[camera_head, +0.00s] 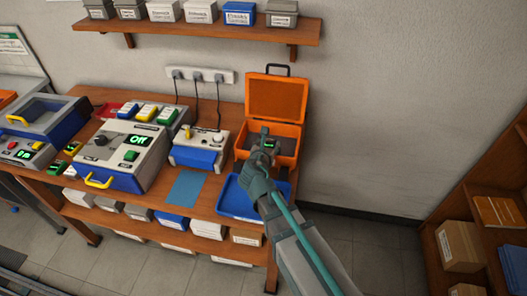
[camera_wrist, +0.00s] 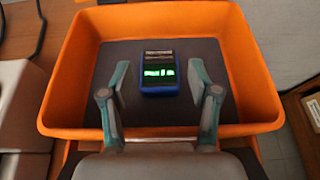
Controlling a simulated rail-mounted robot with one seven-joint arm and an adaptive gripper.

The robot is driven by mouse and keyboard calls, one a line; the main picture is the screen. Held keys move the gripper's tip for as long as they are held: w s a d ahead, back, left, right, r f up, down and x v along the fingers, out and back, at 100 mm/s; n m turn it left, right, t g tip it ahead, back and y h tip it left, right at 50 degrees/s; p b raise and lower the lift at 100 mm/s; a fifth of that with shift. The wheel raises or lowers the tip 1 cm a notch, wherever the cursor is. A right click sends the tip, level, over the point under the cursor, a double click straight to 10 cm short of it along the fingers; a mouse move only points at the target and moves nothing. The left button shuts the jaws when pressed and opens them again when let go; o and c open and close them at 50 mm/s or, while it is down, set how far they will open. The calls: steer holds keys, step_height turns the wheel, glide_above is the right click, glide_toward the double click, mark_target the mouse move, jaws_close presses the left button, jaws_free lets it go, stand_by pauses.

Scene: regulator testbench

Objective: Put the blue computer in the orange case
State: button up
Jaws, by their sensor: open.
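The orange case (camera_head: 273,104) stands with its lid up at the right end of the bench; its open box also fills the wrist view (camera_wrist: 70,70). The blue computer (camera_wrist: 159,87), a small dark-faced block with a lit green display, lies inside the case on the grey floor, toward the far side. In the head view only its display (camera_head: 269,144) shows clearly, past my gripper. My gripper (camera_wrist: 160,88) is open above the case, its two fingers apart on either side of the computer. I see gaps between the fingers and the computer, with no contact visible.
A blue tray (camera_head: 238,200) sits in front of the case, partly behind my arm. A white device with a blue front (camera_head: 200,148) stands left of the case, and a blue mat (camera_head: 187,187) lies before it. A shelf (camera_head: 200,32) with several boxes hangs above. Wooden shelving (camera_head: 470,190) stands at right.

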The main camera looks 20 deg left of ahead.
steer(key=r+p+v, duration=0.1)
steer(key=p+v, duration=0.5)
steer(key=v, duration=0.4)
steer(key=shift+r+p, duration=0.2)
steer(key=shift+p, duration=0.15)
steer(key=shift+s+a+p, duration=0.1)
steer(key=shift+s+p, duration=0.05)
steer(key=shift+p, duration=0.4)
steer(key=s+p, duration=0.1)
steer(key=p, duration=0.3)
steer(key=shift+r, duration=0.15)
steer(key=shift+s+p, duration=0.25)
steer(key=shift+p, duration=0.6)
